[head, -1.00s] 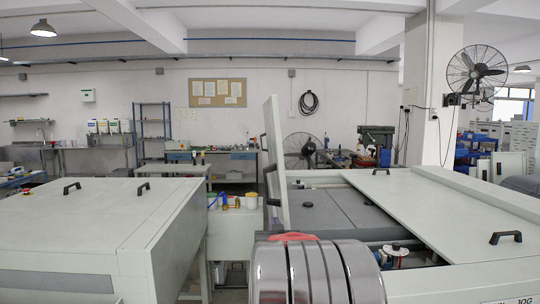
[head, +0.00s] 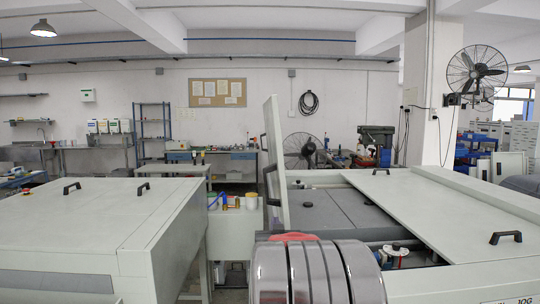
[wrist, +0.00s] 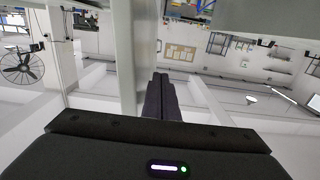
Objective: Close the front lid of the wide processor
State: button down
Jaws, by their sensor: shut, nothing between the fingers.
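The wide processor (head: 440,222) is the pale grey machine at the right of the head view. Its front lid (head: 275,165) stands raised, nearly upright, at the machine's left end, with a dark handle on its left face. Grey inner covers (head: 325,212) show to the right of the lid. My gripper (wrist: 160,84) shows in the wrist view as two dark fingers pressed together, empty. A pale upright panel (wrist: 125,60), which looks like the lid, stands just left of the fingers there. I cannot tell whether they touch. The gripper is not visible in the head view.
Another pale machine (head: 90,220) with black handles fills the left of the head view. A small table (head: 232,232) with bottles and tubs stands between the machines. A flat cover (head: 420,205) with two handles lies on the wide processor's right part.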

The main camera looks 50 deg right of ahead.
aim_at(287, 221)
jog(key=shift+s+d+r, duration=0.2)
jog(key=shift+s+d, duration=0.45)
jog(key=shift+s, duration=0.05)
jog(key=shift+s+d+r, duration=0.2)
jog(key=shift+s+d, duration=0.4)
jog(key=shift+s, duration=0.1)
jog(key=s+d, duration=0.2)
jog(key=shift+s+d, duration=0.15)
jog(key=shift+s, duration=0.2)
jog(key=s+d, duration=0.1)
jog(key=s+d+f, duration=0.1)
jog(key=shift+s+d, duration=0.15)
jog(key=shift+s, duration=0.2)
